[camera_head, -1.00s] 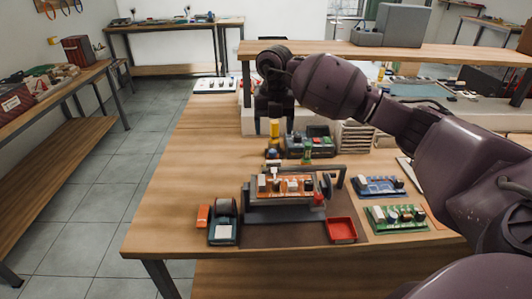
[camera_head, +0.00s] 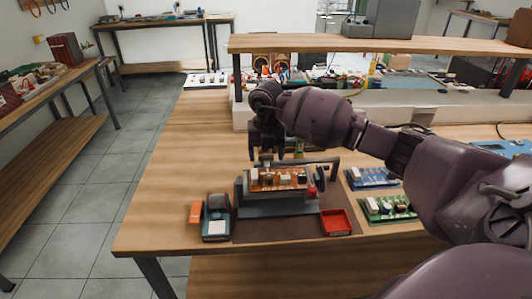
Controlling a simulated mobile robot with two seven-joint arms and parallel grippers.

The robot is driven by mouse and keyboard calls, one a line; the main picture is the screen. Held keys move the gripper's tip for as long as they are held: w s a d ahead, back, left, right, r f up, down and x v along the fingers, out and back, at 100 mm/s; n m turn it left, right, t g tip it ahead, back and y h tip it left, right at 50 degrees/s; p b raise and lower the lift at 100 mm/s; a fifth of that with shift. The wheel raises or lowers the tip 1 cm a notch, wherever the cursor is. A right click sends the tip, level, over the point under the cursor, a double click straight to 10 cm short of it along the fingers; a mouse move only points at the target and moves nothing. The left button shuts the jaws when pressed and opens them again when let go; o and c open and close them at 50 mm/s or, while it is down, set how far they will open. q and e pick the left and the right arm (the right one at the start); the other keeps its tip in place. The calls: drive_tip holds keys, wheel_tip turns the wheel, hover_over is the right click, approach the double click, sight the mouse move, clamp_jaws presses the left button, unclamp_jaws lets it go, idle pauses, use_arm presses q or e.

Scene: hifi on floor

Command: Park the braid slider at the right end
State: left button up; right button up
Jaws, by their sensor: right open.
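My right gripper (camera_head: 267,154) points down just behind the orange circuit board (camera_head: 277,179), with its fingers apart and nothing seen between them. The board is held in a dark frame (camera_head: 285,208) with a rail across the back. A small light upright piece (camera_head: 267,167) stands at the board's back edge, close below the gripper; I cannot tell whether they touch. I cannot make out for certain which part is the braid slider. The gripper and arm hide what lies behind. My left gripper is not in view.
A dark dispenser-like block (camera_head: 215,226) and an orange block (camera_head: 195,212) lie left of the frame. A red tray (camera_head: 336,222) is at its front right. Blue (camera_head: 371,178) and green (camera_head: 387,209) boards lie further right. The table's left side is clear.

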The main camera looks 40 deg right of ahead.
drive_tip(key=shift+c, duration=0.4)
